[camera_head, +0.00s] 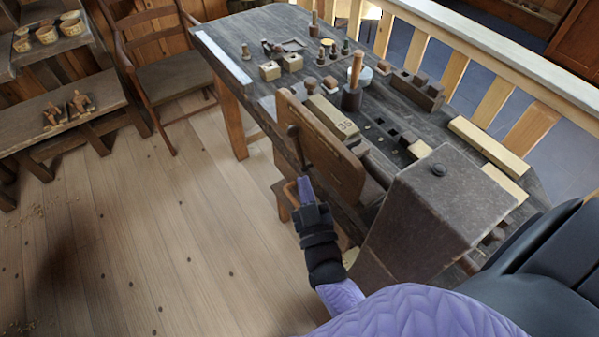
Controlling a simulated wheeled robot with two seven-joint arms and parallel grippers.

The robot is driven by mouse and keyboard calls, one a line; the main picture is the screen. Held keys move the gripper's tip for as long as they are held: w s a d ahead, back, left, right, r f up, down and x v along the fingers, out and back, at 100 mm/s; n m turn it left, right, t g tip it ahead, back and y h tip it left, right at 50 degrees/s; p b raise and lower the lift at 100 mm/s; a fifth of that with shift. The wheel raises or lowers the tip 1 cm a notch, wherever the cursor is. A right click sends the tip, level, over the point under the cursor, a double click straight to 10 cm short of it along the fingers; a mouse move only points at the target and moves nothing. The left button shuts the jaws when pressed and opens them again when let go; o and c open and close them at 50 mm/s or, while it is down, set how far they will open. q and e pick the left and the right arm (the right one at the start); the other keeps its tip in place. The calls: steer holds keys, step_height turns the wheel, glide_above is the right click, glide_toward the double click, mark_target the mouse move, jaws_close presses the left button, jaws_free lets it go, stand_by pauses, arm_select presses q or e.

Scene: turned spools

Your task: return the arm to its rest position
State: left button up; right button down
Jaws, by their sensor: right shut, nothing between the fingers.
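My right gripper (306,188) is in the middle of the head view, at the end of a black wrist and a purple padded arm that comes in from the bottom right. Its fingers are shut with nothing seen between them. It is in front of the workbench's near side, just below a brown wooden board (330,158). A small orange-brown curved piece shows right beside the fingers; I cannot tell if they touch it. My left gripper is not in view.
A dark workbench (235,50) carries small turned pieces, blocks and a mallet-like tool (353,85). A large dark box-shaped block (425,215) stands close to the right of my forearm. A chair (172,75) and shelves (60,105) are at left. The plank floor (150,230) is mostly clear.

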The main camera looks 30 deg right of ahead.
steer(key=s+a+f+n+g+y+b, duration=0.15)
steer(key=s+f+g, duration=0.25)
steer(key=f, duration=0.5)
steer(key=s+a+f+g+y+b, duration=0.25)
steer(key=s+f, duration=0.25)
steer(key=f, duration=0.4)
steer(key=s+a+f+n+g+y+b, duration=0.15)
steer(key=s+f+g, duration=0.25)
steer(key=f, duration=0.5)
steer(key=s+d+f+g, duration=0.1)
steer(key=s+f+g, duration=0.2)
steer(key=s, duration=0.3)
steer(key=s+d+f+g+b, duration=0.1)
steer(key=s+d+f+g, duration=0.1)
steer(key=s, duration=0.5)
steer(key=s+d+f+g, duration=0.1)
steer(key=s+f+g, duration=0.3)
steer(key=s, duration=0.2)
steer(key=shift+s+d+f+b, duration=0.15)
steer(key=shift+d+f+b, duration=0.15)
steer(key=shift+f, duration=0.05)
